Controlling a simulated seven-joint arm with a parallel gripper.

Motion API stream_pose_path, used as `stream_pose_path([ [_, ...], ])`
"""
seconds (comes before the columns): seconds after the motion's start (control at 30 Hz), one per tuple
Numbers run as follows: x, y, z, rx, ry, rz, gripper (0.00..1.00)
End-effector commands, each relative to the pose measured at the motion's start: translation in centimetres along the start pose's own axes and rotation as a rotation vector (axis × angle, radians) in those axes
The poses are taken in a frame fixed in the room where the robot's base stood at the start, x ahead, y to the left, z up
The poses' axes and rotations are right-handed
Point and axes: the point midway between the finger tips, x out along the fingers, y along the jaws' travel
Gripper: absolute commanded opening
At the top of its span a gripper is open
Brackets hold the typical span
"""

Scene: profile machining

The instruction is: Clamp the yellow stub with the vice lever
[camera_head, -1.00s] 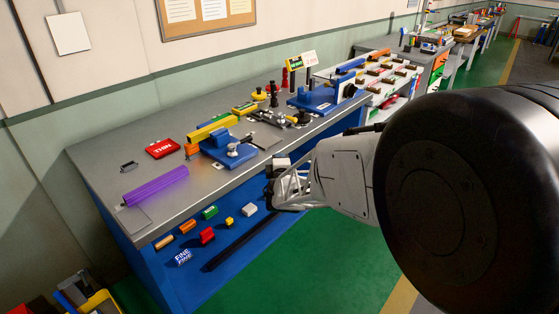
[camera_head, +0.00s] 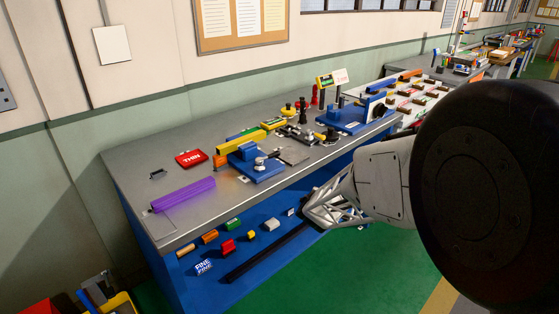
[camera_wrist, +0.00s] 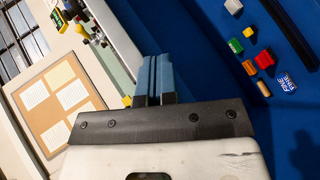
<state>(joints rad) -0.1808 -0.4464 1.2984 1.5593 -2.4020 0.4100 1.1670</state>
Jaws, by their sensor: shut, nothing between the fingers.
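A long yellow piece (camera_head: 236,142) lies at the left blue vice (camera_head: 258,172) on the bench, with its near end by an orange block (camera_head: 220,161). I cannot tell whether the vice jaws grip it. A small metal lever or knob (camera_head: 261,162) shows on the vice's front; its exact position is too small to tell. My gripper (camera_head: 308,212) is in front of the bench, below the top's front edge and right of the vice, apart from both. In the wrist view its fingers (camera_wrist: 154,60) are together and empty. The vice does not show clearly there.
A purple bar (camera_head: 183,195) and a red THIN block (camera_head: 191,158) lie left of the vice. A second blue vice (camera_head: 352,122) stands to the right. Small coloured blocks and a dark bar (camera_head: 265,255) lie on the blue lower shelf. The green floor (camera_head: 320,270) in front is clear.

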Motion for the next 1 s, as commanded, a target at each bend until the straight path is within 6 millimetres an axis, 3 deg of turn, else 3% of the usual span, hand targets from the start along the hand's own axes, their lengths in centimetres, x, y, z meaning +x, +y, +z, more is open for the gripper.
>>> stream_pose_path([
  [0.23, -0.1, -4.4, 0.5, 0.168, 0.023, -0.297, 0.0],
  [0.5, -1.2, -6.8, -1.6, 0.391, 0.165, -0.534, 0.0],
  [0.73, -2.3, -6.0, -4.5, 0.603, 0.36, -0.632, 0.0],
  [1.0, -3.1, -1.5, -6.9, 0.857, 0.632, -0.591, 0.0],
])
